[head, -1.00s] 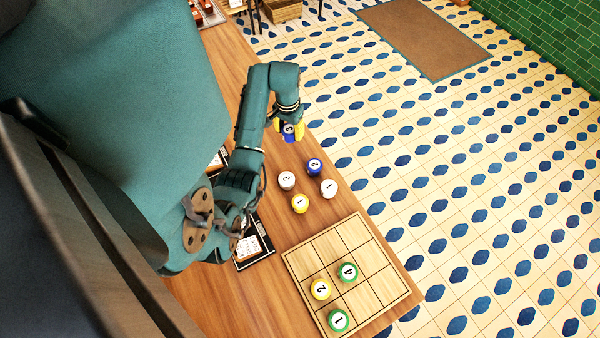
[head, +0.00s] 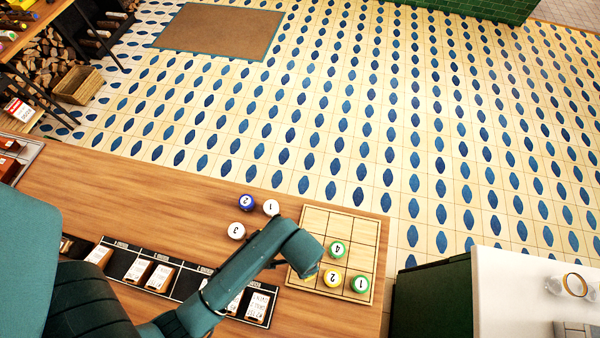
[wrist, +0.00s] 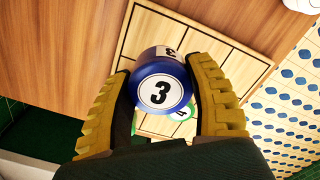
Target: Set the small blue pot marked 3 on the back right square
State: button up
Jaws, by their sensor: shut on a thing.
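The small blue pot marked 3 (wrist: 160,88) is between the two yellow-padded fingers of my gripper (wrist: 160,66), which is shut on it. In the wrist view the pot is over the wooden board (wrist: 222,48), with part of a green pot (wrist: 184,112) behind it. The back right square (head: 364,232) is empty. A green pot marked 4 (head: 337,250) sits on the middle square.
A yellow pot marked 2 (head: 332,278) and a green pot marked 1 (head: 360,284) stand on the board's front row. The visible back row is clear.

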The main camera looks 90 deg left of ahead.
jog(key=shift+w+d+f+m, duration=0.35)
jog(key=shift+w+d, duration=0.1)
jog(key=shift+d, duration=0.15)
notch_tip(320, 180, down, 9)
jog(key=shift+r, duration=0.1)
jog(key=shift+f+b, duration=0.2)
jog(key=shift+b, duration=0.1)
jog(key=o, duration=1.2)
notch_tip(320, 180, up, 12)
jog(key=shift+r+p, duration=0.15)
jog(key=shift+p, duration=0.35)
